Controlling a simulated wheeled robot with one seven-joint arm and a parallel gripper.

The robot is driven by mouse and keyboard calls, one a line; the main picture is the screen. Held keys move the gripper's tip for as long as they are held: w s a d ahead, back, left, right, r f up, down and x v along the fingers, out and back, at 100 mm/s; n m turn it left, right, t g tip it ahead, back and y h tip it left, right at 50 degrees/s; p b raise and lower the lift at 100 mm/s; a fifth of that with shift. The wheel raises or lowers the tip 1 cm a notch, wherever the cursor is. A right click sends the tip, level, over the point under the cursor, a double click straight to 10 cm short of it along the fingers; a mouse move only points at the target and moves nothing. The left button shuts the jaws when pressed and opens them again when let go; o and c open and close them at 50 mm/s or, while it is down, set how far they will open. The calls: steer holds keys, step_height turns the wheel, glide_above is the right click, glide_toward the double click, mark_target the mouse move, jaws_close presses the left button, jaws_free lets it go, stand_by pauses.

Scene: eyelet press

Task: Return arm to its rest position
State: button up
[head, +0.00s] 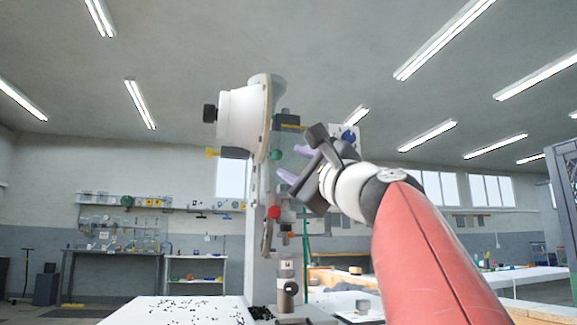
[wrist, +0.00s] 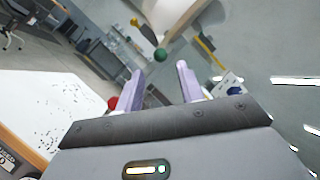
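My gripper (head: 285,164) is raised in the middle of the head view, in front of the eyelet press (head: 245,118), at about the height of the green and red round knobs. Its two light purple fingers are apart with nothing between them. In the wrist view, my gripper (wrist: 158,78) also shows open and empty. The green knob (wrist: 160,54) shows beyond the fingertips there, and the red knob (wrist: 113,102) shows beside the left finger. My red and white arm reaches up from the lower right of the head view.
A white table (head: 175,311) with scattered small black pieces stands at the lower left; it also fills the left of the wrist view (wrist: 40,95). Workbenches (head: 115,262) line the back wall. A long white bench (head: 525,273) is at the right. A dark frame (head: 565,190) stands at the right edge.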

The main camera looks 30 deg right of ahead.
stand_by(0.4)
steer(key=w+a+f+n+g+y+p, duration=0.1)
steer(key=a+f+n+g+p, duration=0.3)
steer(key=f, duration=0.9)
steer(key=w+a+f+n+g+p, duration=0.15)
steer(key=a+f+n+g, duration=0.45)
steer(key=f, duration=0.6)
steer(key=s+a+f+n+g+h+p, duration=0.1)
steer(key=s+f+n, duration=0.5)
steer(key=f, duration=0.7)
steer(key=s+a+f+n+g+h+p, duration=0.2)
steer(key=s+f+n+g, duration=0.4)
steer(key=s+f, duration=0.4)
step_height(320, 180, down, 4)
steer(key=shift+a+r+g+p, duration=0.2)
steer(key=shift+a+g+p, duration=0.1)
steer(key=shift+a+p, duration=0.35)
steer(key=shift+c, duration=0.4)
